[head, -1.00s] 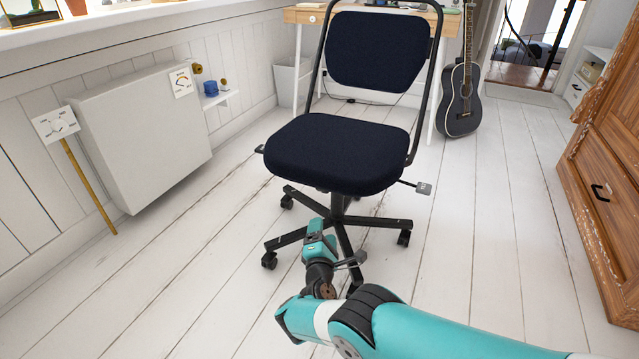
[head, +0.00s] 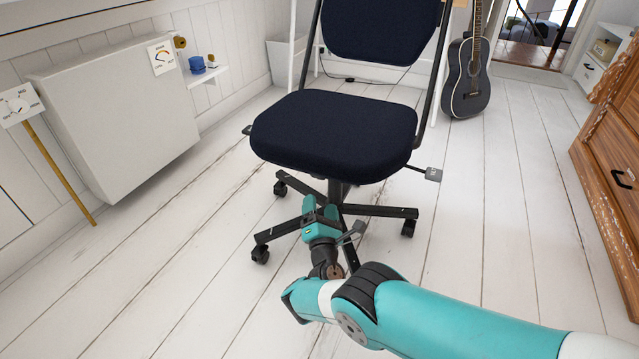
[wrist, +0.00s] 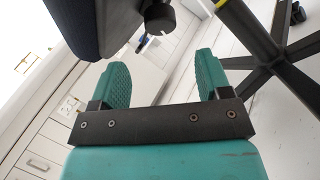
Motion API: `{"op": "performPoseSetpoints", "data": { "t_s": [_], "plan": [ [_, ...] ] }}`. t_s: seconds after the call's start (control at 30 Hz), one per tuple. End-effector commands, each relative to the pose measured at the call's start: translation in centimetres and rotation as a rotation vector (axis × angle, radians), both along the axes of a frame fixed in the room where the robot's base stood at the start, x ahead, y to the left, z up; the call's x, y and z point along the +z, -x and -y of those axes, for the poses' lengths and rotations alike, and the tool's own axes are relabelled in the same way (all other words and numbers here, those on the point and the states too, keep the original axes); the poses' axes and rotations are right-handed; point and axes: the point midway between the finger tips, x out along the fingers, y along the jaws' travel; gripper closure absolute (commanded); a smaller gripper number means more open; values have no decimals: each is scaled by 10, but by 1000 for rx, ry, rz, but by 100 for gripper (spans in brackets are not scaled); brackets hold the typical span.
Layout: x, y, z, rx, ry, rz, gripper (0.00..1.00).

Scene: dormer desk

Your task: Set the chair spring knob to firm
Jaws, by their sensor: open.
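The office chair has a dark navy seat (head: 335,135) and a black star base (head: 380,211) on casters. My gripper (head: 320,207) is low in front of the chair, below the seat's front edge and close to the base. In the wrist view my gripper (wrist: 164,75) is open, its two teal fingers apart with nothing between them. A black round knob (wrist: 159,18) shows beyond the fingers, beside the dark seat edge (wrist: 100,22); it is apart from them. Its markings cannot be read. In the head view the knob is hidden under the seat.
Paddle levers stick out at the seat's right (head: 433,174) and left (head: 247,130). The chair base (wrist: 262,55) is close on the right in the wrist view. A grey wall panel (head: 115,120) stands left, a wooden dresser (head: 612,190) right.

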Motion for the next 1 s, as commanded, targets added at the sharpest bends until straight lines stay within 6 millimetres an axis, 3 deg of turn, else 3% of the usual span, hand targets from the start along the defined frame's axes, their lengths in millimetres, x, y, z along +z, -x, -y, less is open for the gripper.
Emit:
{"op": "performPoseSetpoints", "data": {
  "t_s": [0.07,0.83,1.0],
  "plan": [
    [-6,-6,-1,-2,-2,2,29],
    [11,-50,-1,-5,-5,3,29],
    [23,-81,-5,-6,-7,2,29]
  ]
}}
